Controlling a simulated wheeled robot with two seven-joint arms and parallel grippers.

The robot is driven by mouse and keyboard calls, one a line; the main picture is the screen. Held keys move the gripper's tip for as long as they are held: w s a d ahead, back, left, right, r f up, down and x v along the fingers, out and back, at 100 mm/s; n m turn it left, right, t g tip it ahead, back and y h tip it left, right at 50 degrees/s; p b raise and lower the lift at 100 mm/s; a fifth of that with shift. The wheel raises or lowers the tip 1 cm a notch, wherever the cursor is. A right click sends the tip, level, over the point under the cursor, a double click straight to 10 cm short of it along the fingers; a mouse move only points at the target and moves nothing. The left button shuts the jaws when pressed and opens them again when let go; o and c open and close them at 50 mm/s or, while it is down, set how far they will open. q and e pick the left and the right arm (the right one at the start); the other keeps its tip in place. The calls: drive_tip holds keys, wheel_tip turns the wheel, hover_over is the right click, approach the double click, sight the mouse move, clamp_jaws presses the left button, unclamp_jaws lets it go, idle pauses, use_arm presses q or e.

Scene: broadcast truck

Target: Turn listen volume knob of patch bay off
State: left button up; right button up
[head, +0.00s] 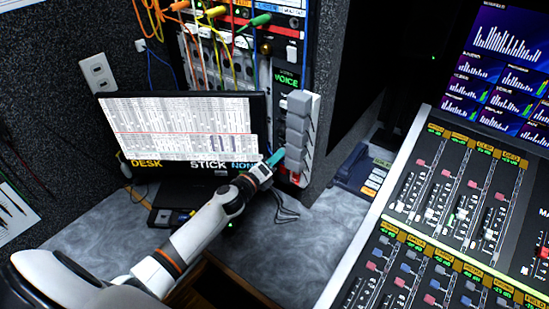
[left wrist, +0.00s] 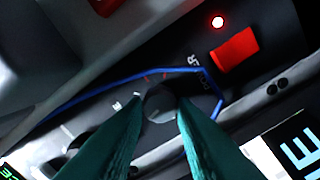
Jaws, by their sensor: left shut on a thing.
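The patch bay (head: 225,60) stands upright at the back, with coloured cables plugged into its upper part. My left gripper (head: 278,156) reaches the lower right of the bay, beside a column of grey blocks. Its teal fingers (left wrist: 160,112) are closed on the knob's two sides in the left wrist view. The fingers hide part of the knob, and its pointer is hard to make out. My right gripper does not show.
A monitor (head: 180,128) stands left of my left arm. Grey connector blocks (head: 298,130) jut out next to the gripper. A red button (left wrist: 236,50) and a lit red lamp (left wrist: 218,21) are near the knob. A mixing console (head: 450,200) fills the right side.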

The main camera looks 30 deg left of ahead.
use_arm(q)
drive_tip(key=shift+d+f+n+p, duration=0.15)
drive_tip(key=shift+n+p, duration=0.75)
drive_tip(key=shift+n, duration=7.5)
drive_tip(key=shift+d+f+n+p, duration=0.1)
drive_tip(key=shift+n+p, duration=0.8)
drive_tip(key=shift+n, duration=7.5)
drive_tip(key=o, duration=1)
drive_tip(key=shift+s+a, duration=0.1)
drive_tip(key=s, duration=0.4)
drive_tip(key=s+a+b, duration=0.1)
drive_tip(key=s, duration=0.7)
drive_tip(key=shift+a, duration=0.3)
